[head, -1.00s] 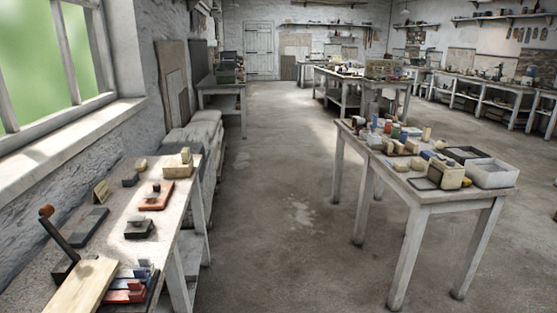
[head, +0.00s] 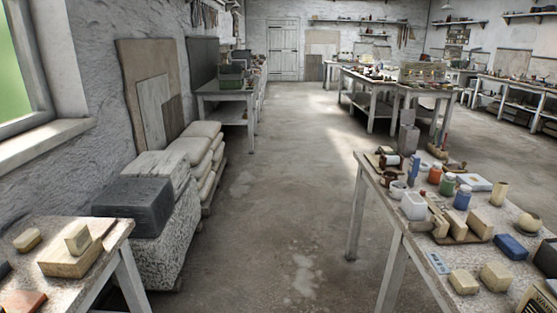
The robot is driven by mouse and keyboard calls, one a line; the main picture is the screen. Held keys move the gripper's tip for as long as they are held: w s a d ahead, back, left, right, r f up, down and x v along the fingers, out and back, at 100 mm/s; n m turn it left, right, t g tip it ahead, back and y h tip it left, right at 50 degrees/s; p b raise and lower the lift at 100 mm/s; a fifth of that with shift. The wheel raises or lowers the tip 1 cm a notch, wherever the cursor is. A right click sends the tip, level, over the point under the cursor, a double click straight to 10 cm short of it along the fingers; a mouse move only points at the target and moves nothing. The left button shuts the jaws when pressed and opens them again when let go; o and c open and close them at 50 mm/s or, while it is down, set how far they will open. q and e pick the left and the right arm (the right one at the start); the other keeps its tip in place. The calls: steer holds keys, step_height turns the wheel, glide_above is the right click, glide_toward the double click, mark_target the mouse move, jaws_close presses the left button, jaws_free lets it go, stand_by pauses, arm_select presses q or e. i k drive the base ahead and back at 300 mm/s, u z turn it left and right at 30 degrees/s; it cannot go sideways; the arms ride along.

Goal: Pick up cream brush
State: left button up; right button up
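I cannot tell which item is the cream brush; several small cream or tan pieces are in the head view. On the left table, a cream block (head: 78,238) stands on a larger tan block (head: 68,264), and a small tan piece (head: 27,239) lies to its left. On the right table, two cream blocks, one at the front (head: 463,281) and one beside it (head: 495,277), lie near the near edge. Another cream block (head: 480,222) sits on a brown board behind them. Neither of my grippers is in view.
The right table (head: 415,263) is crowded with a white canister (head: 414,206), bottles and a blue block (head: 511,246). A dark block (head: 133,205) on a pale rough block and stacked sacks (head: 203,150) line the left wall. The floor (head: 265,220) between the tables is clear.

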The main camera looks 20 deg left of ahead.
mark_target(31, 238)
steer(key=u, duration=0.55)
steer(key=i, duration=1.95)
steer(key=u, duration=1.2)
